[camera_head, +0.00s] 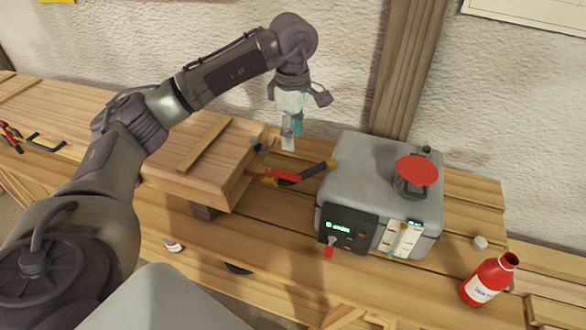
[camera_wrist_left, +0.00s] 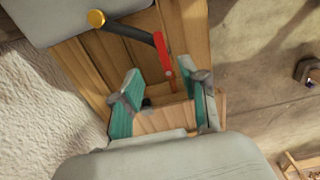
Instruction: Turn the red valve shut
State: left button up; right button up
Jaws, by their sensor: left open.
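The red valve appears to be the round red disc (camera_head: 417,171) on a dark stem on top of a grey box (camera_head: 365,158), at the right in the head view. I cannot tell its turn position. My left gripper (camera_head: 290,146) is open, points down and hangs left of the box, well apart from the red disc. In the left wrist view its two teal fingers (camera_wrist_left: 168,82) are spread with nothing held between them. The red disc does not show in that view, only part of the grey box (camera_wrist_left: 60,5). My right gripper is out of view.
A red and black bar with a yellow end (camera_head: 300,175) lies between the box and a raised wooden board (camera_head: 190,135), near my left gripper; it also shows in the wrist view (camera_wrist_left: 161,50). A wooden post (camera_head: 408,65) rises behind the box.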

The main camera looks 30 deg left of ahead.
aim_at(293, 176)
pick_arm(q)
notch_tip(293, 176, down, 12)
jog(key=p, duration=0.3)
jog(key=shift+r, duration=0.1)
jog(key=shift+c, duration=0.2)
grip_shut()
